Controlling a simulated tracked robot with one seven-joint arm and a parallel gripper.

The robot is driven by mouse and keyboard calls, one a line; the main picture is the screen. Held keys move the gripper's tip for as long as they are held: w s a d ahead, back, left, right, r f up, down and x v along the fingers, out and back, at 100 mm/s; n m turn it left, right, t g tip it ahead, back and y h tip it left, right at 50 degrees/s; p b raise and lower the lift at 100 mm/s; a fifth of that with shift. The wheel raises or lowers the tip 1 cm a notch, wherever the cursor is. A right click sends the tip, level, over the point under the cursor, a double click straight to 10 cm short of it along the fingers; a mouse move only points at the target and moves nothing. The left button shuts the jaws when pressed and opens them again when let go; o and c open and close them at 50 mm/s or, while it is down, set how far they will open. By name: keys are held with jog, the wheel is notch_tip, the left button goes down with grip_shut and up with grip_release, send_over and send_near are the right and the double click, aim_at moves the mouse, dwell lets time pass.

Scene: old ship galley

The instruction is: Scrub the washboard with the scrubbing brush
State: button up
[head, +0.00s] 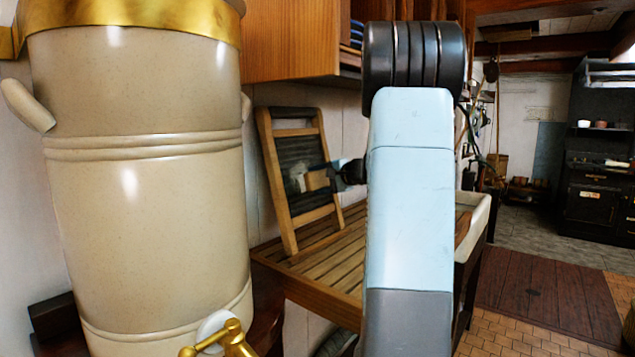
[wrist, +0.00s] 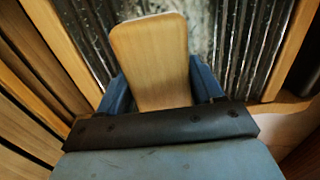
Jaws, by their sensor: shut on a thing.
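The washboard (head: 294,150) leans upright against the wall on the slatted wooden drainboard, with a wooden frame and a dark ribbed panel. In the wrist view its ribbed metal panel (wrist: 247,45) fills the upper part. My gripper (head: 325,178) is in front of the panel, and in the wrist view (wrist: 160,88) its blue fingers are shut on both sides of the scrubbing brush (wrist: 150,50). The brush's pale wooden back also shows in the head view (head: 316,180). Its bristles are hidden, so I cannot tell whether they touch the panel.
A large beige stoneware urn (head: 145,190) with a brass tap (head: 222,341) stands close on the left. The drainboard (head: 340,262) has bare slats in front of the washboard. A wooden cupboard (head: 290,40) hangs above. A pale sink (head: 477,218) lies to the right.

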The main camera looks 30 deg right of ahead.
aim_at(311, 176)
jog(key=shift+w+d, duration=0.25)
jog(key=shift+d, duration=0.3)
jog(key=shift+w+d, duration=0.25)
jog(key=shift+d, duration=0.3)
jog(key=shift+w+a+r, duration=0.1)
jog(key=shift+w+r, duration=0.2)
jog(key=shift+r, duration=0.4)
jog(key=shift+s+a, duration=0.35)
jog(key=shift+a, duration=0.85)
jog(key=shift+s+a, duration=0.3)
jog(key=shift+a, duration=0.9)
jog(key=shift+s+a, duration=0.35)
jog(key=shift+a, duration=0.85)
jog(key=shift+s+a, duration=0.3)
jog(key=shift+a, duration=0.45)
jog(key=shift+s+a, duration=0.3)
jog(key=shift+a, duration=0.45)
jog(key=shift+w+r, duration=0.15)
jog(key=shift+r, duration=0.6)
jog(key=shift+w+d, duration=0.65)
jog(key=shift+d, duration=1)
jog(key=shift+w+d, duration=0.6)
jog(key=shift+d, duration=1.05)
jog(key=shift+w+d, duration=0.65)
jog(key=shift+d, duration=1)
jog(key=shift+v, duration=2.95)
